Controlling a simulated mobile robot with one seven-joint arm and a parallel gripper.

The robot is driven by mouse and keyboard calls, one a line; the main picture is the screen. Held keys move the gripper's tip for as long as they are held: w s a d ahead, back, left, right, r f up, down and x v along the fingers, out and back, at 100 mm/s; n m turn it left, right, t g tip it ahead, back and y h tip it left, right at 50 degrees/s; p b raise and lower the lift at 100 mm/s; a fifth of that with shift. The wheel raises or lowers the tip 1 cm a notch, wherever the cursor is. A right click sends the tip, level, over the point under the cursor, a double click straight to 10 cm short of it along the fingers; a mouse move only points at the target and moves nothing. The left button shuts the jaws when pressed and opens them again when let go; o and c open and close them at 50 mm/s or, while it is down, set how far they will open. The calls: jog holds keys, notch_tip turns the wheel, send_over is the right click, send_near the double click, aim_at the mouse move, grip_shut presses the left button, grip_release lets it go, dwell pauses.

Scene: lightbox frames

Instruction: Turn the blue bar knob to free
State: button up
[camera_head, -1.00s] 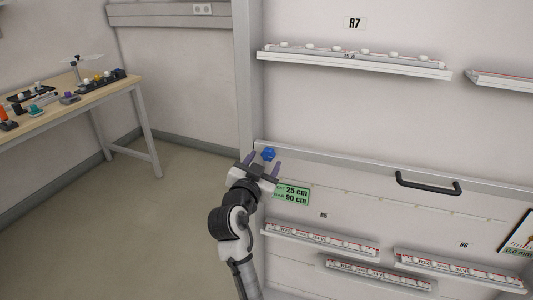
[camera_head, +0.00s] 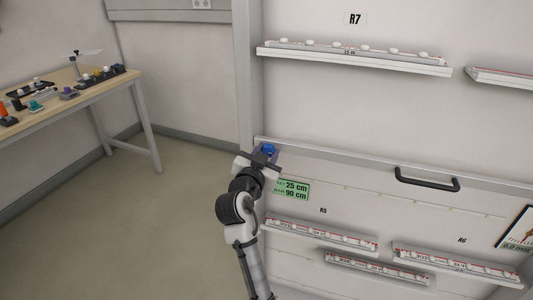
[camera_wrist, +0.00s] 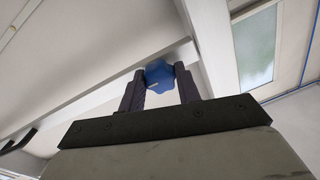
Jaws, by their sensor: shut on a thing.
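The blue knob (camera_head: 269,149) sits at the left end of the sash's top rail, near the frame's upright post. It has a lobed outline in the wrist view (camera_wrist: 159,74). My gripper (camera_head: 266,152) is at the knob, with its two dark fingers on either side of it. In the wrist view, the fingers (camera_wrist: 160,84) close on the knob's left and right sides. The knob's lower part and its mount are partly hidden by the fingers and palm.
A black handle (camera_head: 427,183) is on the same panel to the right. A green label reading 25 cm and 90 cm (camera_head: 292,189) is just below my gripper. Shelves of white pieces (camera_head: 350,58) are above and below. A table (camera_head: 75,95) with small devices stands at left.

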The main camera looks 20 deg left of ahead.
jog(key=shift+n, duration=0.3)
jog(key=n+p, duration=0.1)
jog(key=n, duration=0.3)
jog(key=shift+r, duration=0.15)
jog(key=n+p, duration=0.2)
jog(key=n, duration=0.3)
jog(key=shift+r, duration=0.1)
jog(key=n+p, duration=0.2)
jog(key=n, duration=0.2)
jog(key=shift+n+p, duration=1.2)
jog(key=shift+n, duration=0.9)
jog(key=o, duration=1)
